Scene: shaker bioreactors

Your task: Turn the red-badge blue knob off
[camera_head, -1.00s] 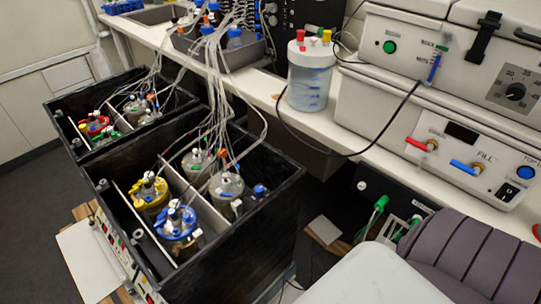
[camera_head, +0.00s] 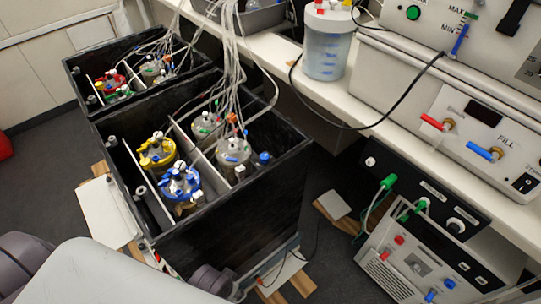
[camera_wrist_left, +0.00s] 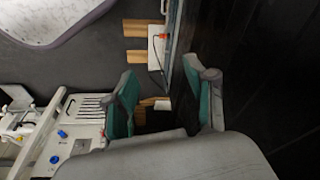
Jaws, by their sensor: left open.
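Blue knobs also show in the left wrist view (camera_wrist_left: 62,134), on a white panel at the lower left. I cannot tell which blue knob bears a red badge. My left gripper (camera_wrist_left: 165,103) is open and empty in the wrist view, its teal-lined fingers apart and to the right of that panel, not touching the knobs. My right gripper is not in view.
Black open boxes (camera_head: 232,232) with colour-topped bioreactor vessels stand at the left and centre. A white bench (camera_head: 375,118) runs along the back with larger devices (camera_head: 460,115) on it. A black unit (camera_head: 428,195) with green connectors sits above the control unit. Dark floor lies between.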

